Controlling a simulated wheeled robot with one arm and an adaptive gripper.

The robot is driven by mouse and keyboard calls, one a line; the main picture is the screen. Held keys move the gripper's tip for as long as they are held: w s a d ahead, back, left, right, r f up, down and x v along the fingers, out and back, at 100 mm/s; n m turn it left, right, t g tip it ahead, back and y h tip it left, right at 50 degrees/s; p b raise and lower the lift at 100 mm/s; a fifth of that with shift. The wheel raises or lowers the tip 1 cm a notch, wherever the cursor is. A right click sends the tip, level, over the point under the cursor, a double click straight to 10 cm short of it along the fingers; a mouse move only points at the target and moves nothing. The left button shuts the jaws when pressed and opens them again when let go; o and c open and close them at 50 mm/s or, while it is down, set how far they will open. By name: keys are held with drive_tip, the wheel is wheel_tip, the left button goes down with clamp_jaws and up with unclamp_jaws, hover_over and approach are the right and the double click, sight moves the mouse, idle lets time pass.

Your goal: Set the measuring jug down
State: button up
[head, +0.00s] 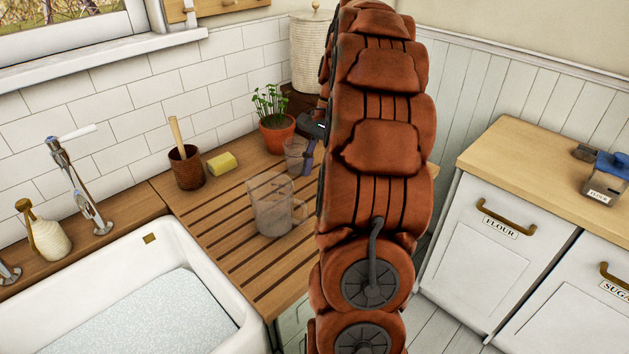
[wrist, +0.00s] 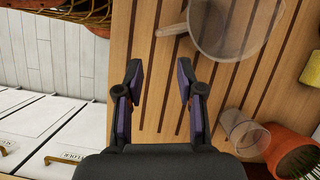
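The clear measuring jug (head: 272,212) stands upright on the slatted wooden draining board (head: 205,217) beside the sink. Its handle is on the right in the head view. In the wrist view the jug (wrist: 232,28) is at the top, with its handle pointing left. My gripper (wrist: 160,78) is open, with nothing between its fingers, apart from the jug. In the head view my gripper (head: 308,150) is partly hidden by my arm and is behind the jug, near a small clear glass (head: 294,160).
A potted plant (head: 275,132), a yellow sponge (head: 222,163) and a brown pot with a wooden handle (head: 186,167) stand along the wall. The white sink (head: 180,245) is at the left. The draining board's front part is clear.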

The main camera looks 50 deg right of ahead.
drive_tip(key=shift+d+r, duration=0.1)
drive_tip(key=shift+r, duration=0.2)
drive_tip(key=s+a+n+g+h, duration=0.15)
drive_tip(key=a+n, duration=0.25)
drive_tip(key=a, duration=0.6)
drive_tip(key=s+a+n+h, duration=0.1)
drive_tip(key=s+a+n, duration=0.15)
drive_tip(key=a, duration=0.65)
drive_tip(key=s+a+f+n+h, duration=0.1)
drive_tip(key=s+a+f+n, duration=0.2)
drive_tip(key=s+a+n, duration=0.2)
drive_tip(key=s+a+f+n+h, duration=0.1)
drive_tip(key=s+a+f+n, duration=0.2)
drive_tip(key=s, duration=0.6)
drive_tip(key=shift+a+n, duration=0.85)
drive_tip(key=shift+a, duration=0.4)
